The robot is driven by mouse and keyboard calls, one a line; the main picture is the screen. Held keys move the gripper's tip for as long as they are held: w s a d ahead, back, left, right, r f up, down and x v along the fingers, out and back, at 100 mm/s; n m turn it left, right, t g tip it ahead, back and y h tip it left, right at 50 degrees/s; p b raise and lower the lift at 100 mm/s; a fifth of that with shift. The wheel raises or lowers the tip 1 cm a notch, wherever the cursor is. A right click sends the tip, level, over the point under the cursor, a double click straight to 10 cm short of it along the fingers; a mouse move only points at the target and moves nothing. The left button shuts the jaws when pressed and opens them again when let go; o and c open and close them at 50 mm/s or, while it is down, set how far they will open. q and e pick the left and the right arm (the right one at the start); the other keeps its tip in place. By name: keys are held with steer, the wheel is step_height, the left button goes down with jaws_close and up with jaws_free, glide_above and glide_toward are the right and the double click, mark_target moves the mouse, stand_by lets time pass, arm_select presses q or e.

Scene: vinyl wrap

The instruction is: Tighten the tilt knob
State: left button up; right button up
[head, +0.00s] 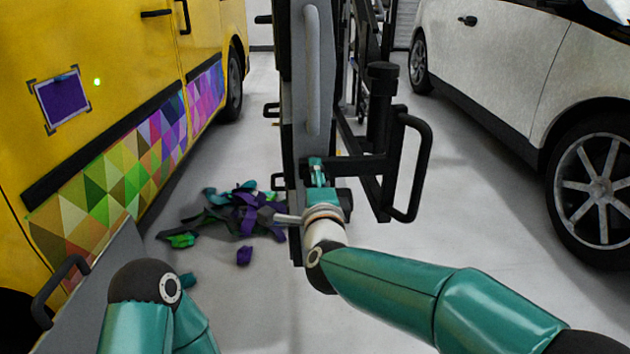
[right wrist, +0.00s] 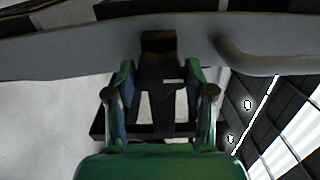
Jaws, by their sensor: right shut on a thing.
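My right gripper (head: 317,172) reaches forward to the grey upright panel (head: 297,90) in the middle of the head view. In the right wrist view its two teal fingers (right wrist: 160,78) stand on either side of a black part (right wrist: 158,45), which looks like the tilt knob, and are shut on it. The black part sits against the lower edge of the grey panel. In the head view the knob is hidden by the gripper. Of my left arm only a teal link and dark joint show at the lower left; its gripper is out of view.
A black frame with a loop handle (head: 420,165) stands just right of my right gripper. A yellow van (head: 110,55) is at the left and a white car (head: 510,65) at the right. Vinyl scraps (head: 245,215) lie on the floor.

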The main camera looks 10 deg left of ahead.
steer(key=o, duration=1.1)
steer(key=shift+w+f, duration=0.1)
steer(key=shift+f, duration=0.1)
steer(key=shift+o, duration=0.2)
steer(key=shift+r, duration=0.1)
steer(key=v, duration=1.2)
